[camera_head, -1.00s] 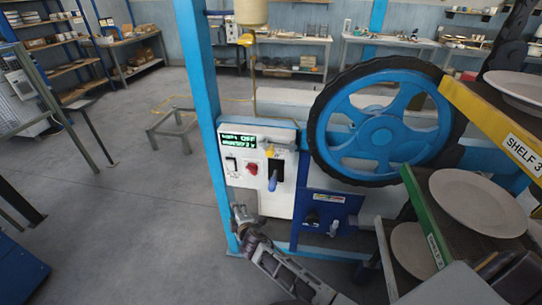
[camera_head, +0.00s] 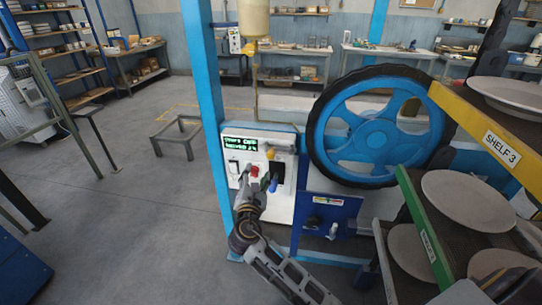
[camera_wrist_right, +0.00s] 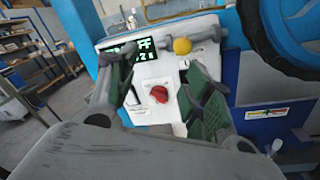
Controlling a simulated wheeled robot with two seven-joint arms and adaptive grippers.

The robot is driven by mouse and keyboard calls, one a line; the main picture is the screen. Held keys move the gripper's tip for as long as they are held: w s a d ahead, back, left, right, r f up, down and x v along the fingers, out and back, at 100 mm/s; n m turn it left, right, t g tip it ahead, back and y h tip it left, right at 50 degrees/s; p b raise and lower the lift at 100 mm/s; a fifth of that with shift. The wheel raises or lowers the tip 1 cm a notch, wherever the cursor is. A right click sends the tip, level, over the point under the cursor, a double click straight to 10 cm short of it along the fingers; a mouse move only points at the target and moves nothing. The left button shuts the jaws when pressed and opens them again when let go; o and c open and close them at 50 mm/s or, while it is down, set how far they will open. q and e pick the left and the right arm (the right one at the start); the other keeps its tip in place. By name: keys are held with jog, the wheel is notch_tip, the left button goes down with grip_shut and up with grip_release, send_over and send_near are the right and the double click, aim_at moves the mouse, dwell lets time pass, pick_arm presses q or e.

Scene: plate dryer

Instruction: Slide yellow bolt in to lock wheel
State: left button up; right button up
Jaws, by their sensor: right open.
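The yellow bolt (camera_wrist_right: 181,46) shows as a round yellow knob on a metal rod at the top of the white control panel (camera_wrist_right: 150,65). It also shows in the head view (camera_head: 270,153), left of the large blue wheel (camera_head: 375,140) with its black tyre. My right gripper (camera_wrist_right: 157,58) is open and empty in front of the panel. Its two fingers are apart, the right finger just below the knob. In the head view my right gripper (camera_head: 246,188) is at the panel's lower left. How far the rod reaches toward the wheel is unclear. My left gripper is not in view.
The panel also carries a red knob (camera_wrist_right: 159,93), a green display (camera_head: 240,144) and a blue handle (camera_head: 273,185). A blue post (camera_head: 209,130) stands at its left. Shelves with plates (camera_head: 468,200) crowd the right.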

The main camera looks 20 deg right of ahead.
jog(key=d+n+h, duration=0.1)
jog(key=n, duration=0.1)
jog(key=s+d+n+g, duration=0.1)
jog(key=n, duration=0.1)
jog(key=shift+d+f+n+h, duration=0.2)
jog(key=shift+n+h, duration=0.1)
jog(key=shift+h, duration=0.1)
dwell(0.4)
